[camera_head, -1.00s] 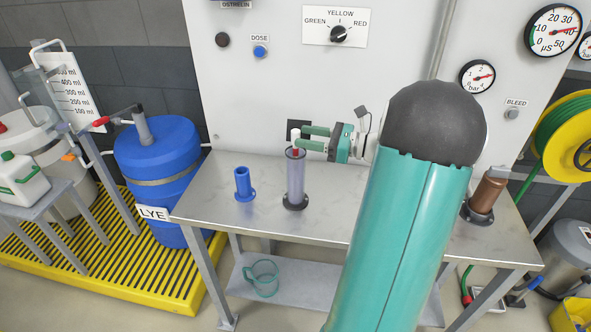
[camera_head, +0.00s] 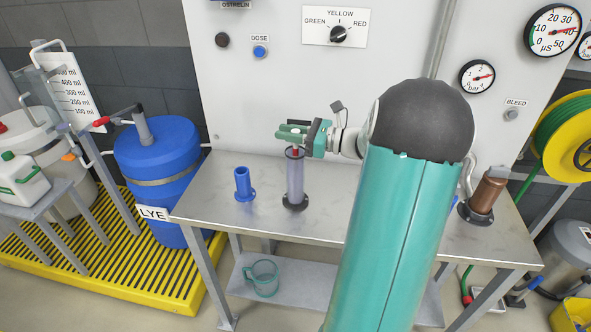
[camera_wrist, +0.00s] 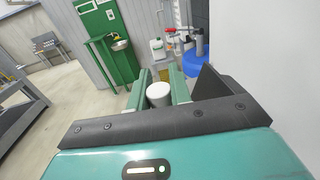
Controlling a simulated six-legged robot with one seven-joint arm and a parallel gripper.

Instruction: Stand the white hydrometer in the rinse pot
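The white hydrometer's white head (camera_wrist: 159,93) is between my two fingers in the wrist view, with both fingers flush against its sides. In the head view my gripper (camera_head: 291,132) is at the top of a clear cylinder (camera_head: 295,180) with a dark foot, on the steel bench. The hydrometer's lower part appears to stand in this cylinder, and a small red part shows at its mouth. A blue upright pot (camera_head: 242,184) with a flanged foot stands left of the cylinder. No label shows whether it is the rinse pot.
A green-tinted mug (camera_head: 263,278) is on the shelf below. The blue lye drum (camera_head: 158,165) stands left of the bench. The bench front is clear.

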